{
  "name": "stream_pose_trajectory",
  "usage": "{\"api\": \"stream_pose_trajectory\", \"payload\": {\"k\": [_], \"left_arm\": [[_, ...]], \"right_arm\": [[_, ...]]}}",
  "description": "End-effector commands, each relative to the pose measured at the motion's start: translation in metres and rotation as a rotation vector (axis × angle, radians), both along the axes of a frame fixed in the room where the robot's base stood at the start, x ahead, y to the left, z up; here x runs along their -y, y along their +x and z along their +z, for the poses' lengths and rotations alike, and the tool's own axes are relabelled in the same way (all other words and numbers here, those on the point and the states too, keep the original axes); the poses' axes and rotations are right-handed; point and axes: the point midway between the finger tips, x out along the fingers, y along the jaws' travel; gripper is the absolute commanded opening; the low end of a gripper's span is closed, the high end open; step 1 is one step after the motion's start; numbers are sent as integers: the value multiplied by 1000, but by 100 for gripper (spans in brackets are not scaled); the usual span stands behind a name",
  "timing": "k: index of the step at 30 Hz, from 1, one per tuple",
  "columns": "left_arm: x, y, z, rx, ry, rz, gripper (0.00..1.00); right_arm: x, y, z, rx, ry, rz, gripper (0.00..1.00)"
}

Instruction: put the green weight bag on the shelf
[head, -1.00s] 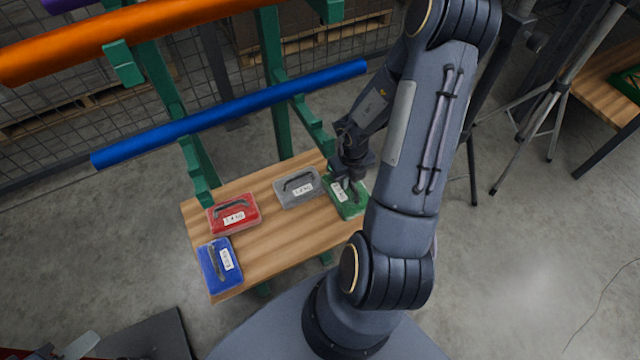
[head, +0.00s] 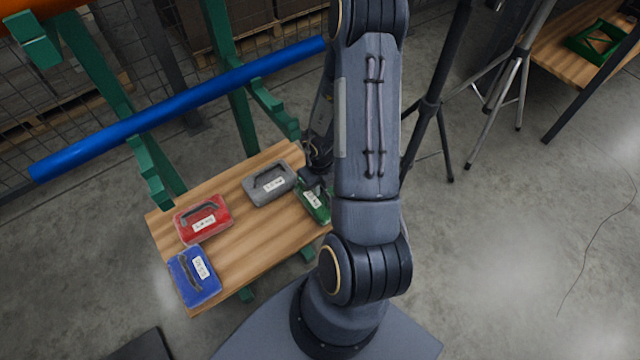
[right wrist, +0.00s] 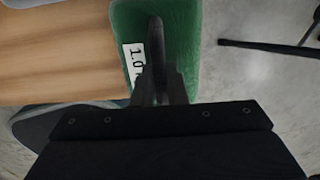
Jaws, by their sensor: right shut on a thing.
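The green weight bag (head: 318,208) is at the right end of a wooden board, with a white label and a dark handle. In the right wrist view the bag (right wrist: 188,45) lies below my fingers, its label partly reading 1.0. My right gripper (head: 314,182) is shut on the bag's handle; it also shows in the right wrist view (right wrist: 158,75). My arm hides part of the bag in the head view. I cannot tell whether the bag is clear of the board. The wooden board (head: 245,238) rests on green supports. My left gripper is out of view.
Grey (head: 268,185), red (head: 202,218) and blue (head: 194,275) weight bags lie on the board. A blue tube (head: 180,108) spans green rack arms above. Tripod legs (head: 500,90) stand at right.

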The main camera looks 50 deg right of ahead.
Motion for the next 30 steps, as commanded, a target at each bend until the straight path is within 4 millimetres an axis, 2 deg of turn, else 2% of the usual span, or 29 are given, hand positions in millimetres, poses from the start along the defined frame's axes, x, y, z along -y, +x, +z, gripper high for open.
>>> {"api": "stream_pose_trajectory", "payload": {"k": [6, 7, 11, 19, 22, 26, 30], "left_arm": [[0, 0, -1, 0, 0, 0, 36], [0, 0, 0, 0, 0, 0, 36], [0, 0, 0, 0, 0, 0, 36], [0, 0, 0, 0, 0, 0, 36], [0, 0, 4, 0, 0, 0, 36], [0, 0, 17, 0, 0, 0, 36], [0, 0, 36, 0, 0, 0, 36]], "right_arm": [[0, 0, -2, 1, 0, 0, 0], [0, 0, -2, 0, 0, -1, 16], [0, 0, -2, 0, 0, -1, 33], [0, 0, -1, 0, 0, -1, 34], [0, 0, 5, 0, 0, -1, 34], [1, 0, 27, 3, -1, -3, 34], [1, 0, 59, 2, 0, -3, 34]]}}
